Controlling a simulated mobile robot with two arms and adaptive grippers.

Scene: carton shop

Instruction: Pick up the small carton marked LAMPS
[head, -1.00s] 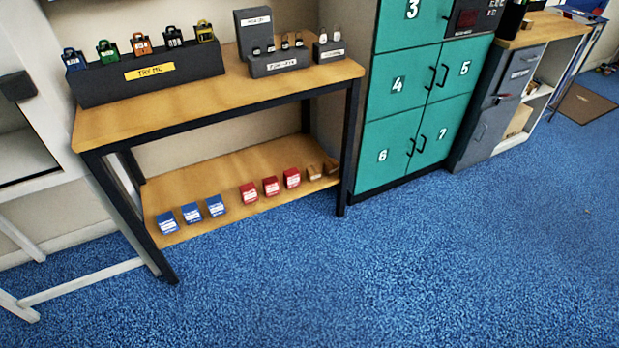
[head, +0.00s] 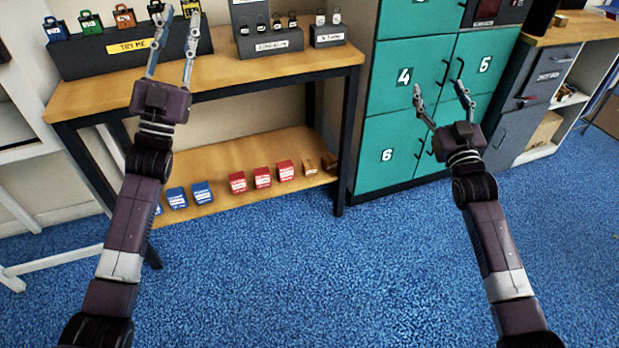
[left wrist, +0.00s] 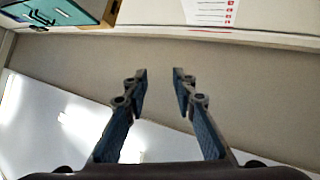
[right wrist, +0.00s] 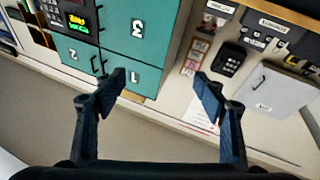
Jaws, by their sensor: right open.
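Several small cartons stand in a row on the lower shelf of the wooden bench: blue cartons (head: 177,198), red cartons (head: 262,178) and small brown cartons (head: 310,168). Their white labels are too small to read, so I cannot tell which one is marked LAMPS. My left gripper (head: 176,14) is raised in front of the bench top, open and empty; its parted fingers show in the left wrist view (left wrist: 160,75). My right gripper (head: 438,88) is open and empty in front of the green lockers, and its fingers also show in the right wrist view (right wrist: 160,80). My left arm partly hides the leftmost blue carton.
The bench top (head: 230,72) carries padlocks on dark display stands, one labelled TRY ME (head: 130,46). Green numbered lockers (head: 395,130) stand right of the bench. A dark leg (head: 345,150) bounds the shelf's right end. The blue carpet (head: 340,270) in front is clear.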

